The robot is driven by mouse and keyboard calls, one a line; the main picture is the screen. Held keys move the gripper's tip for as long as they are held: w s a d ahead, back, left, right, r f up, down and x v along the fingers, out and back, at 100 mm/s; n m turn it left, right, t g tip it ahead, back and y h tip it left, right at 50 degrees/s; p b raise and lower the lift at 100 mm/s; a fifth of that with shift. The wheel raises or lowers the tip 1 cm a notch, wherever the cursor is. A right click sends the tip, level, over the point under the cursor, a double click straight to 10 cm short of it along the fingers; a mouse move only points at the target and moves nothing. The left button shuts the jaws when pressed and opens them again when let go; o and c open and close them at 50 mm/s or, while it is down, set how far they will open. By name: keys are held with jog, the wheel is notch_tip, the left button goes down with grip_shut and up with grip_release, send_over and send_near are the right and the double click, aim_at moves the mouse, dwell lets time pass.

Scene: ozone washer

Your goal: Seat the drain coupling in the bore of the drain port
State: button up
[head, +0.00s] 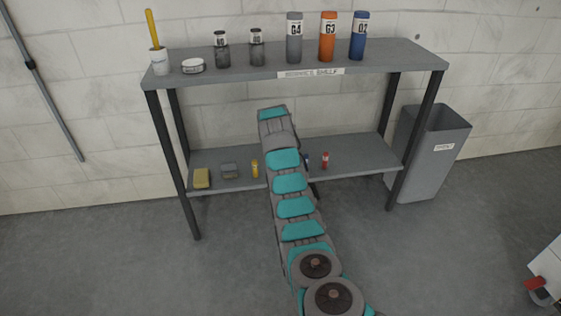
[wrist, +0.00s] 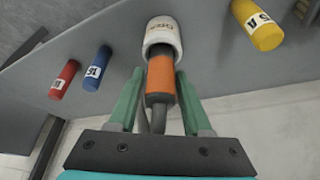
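In the head view my arm reaches to the lower shelf and hides the gripper and this cylinder. I see no drain port in either view.
The lower shelf (head: 365,155) holds a yellow cylinder (head: 255,168), a blue one (wrist: 97,68), a red one (head: 325,160), a yellow sponge (head: 202,178) and a grey block (head: 230,170). Bottles stand on the upper shelf (head: 390,62). A grey bin (head: 425,165) stands right.

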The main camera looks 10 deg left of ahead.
grip_shut()
dwell(0.5)
